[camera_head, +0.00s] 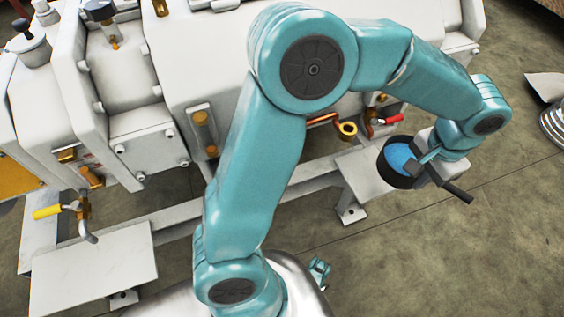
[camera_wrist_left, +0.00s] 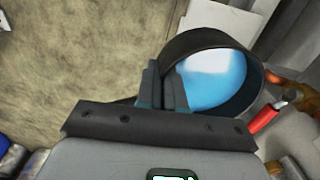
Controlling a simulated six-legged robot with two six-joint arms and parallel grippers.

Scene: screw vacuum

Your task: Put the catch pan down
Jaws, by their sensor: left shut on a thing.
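The catch pan (camera_head: 389,171) is a round black pan with a dark handle, and its inside shows blue. It is at the right of the head view, below the red-handled valve. My left gripper (camera_head: 428,160) is shut on the pan near its handle. In the left wrist view the gripper's fingers (camera_wrist_left: 164,92) meet at the near side of the pan (camera_wrist_left: 180,52). In the head view the pan overlaps the edge of a pale foot plate (camera_head: 362,178). I cannot tell whether it touches anything beneath.
A white machine (camera_head: 200,50) fills the upper left. A brass outlet (camera_head: 347,130) and a red valve handle (camera_head: 391,119) stick out close to the pan. Another pale plate (camera_head: 95,275) lies lower left. The concrete floor (camera_head: 460,260) at lower right is clear.

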